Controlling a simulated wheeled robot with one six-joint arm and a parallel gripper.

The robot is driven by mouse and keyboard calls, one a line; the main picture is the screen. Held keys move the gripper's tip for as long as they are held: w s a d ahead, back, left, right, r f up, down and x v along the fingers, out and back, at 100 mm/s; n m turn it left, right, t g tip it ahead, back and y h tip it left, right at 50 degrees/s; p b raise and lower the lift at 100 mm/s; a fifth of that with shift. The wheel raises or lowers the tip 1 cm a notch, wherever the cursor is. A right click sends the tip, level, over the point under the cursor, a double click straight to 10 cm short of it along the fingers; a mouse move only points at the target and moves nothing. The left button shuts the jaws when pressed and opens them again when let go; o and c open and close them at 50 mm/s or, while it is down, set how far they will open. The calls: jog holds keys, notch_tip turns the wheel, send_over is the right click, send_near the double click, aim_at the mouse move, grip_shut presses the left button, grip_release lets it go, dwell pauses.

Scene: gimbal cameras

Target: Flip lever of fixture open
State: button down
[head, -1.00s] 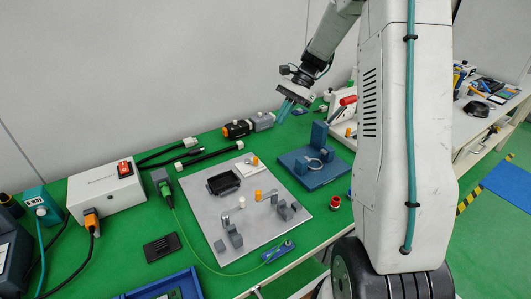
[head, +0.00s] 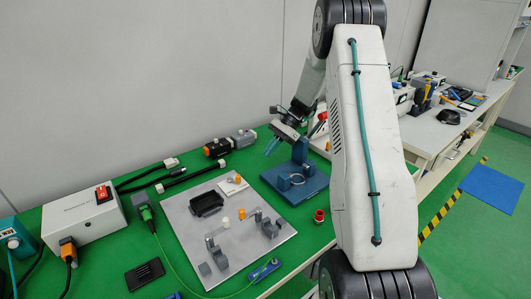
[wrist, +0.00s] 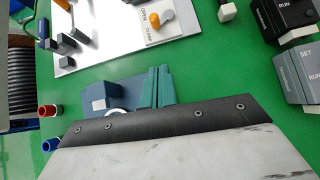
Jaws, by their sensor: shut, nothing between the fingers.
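The fixture is a light grey metal plate (head: 186,222) on the green bench, with a black open tray (head: 206,203) and several dark grey blocks on it. At its back right a small white label plate carries an orange knob-like lever (head: 238,179). In the wrist view this orange lever (wrist: 154,20) sits on a label reading OPEN and CLAMP; its exact setting is hard to tell. My gripper (head: 270,147) is shut and empty, its teal fingers hanging above the bench to the right of and behind the plate. The fingers (wrist: 157,88) show below the lever in the wrist view.
A blue stand (head: 308,184) with an upright block and metal ring is close to my gripper. Black and grey modules (head: 220,147) and cables lie behind the plate. A red cup (head: 319,216) stands near the front edge. A white power box (head: 85,212) is at left.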

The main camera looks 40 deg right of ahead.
jog(key=x, duration=0.7)
jog(key=shift+a+f, duration=0.2)
jog(key=shift+a, duration=0.05)
jog(key=a, duration=0.2)
jog(key=shift+w+a, duration=0.1)
jog(key=shift+a, duration=0.9)
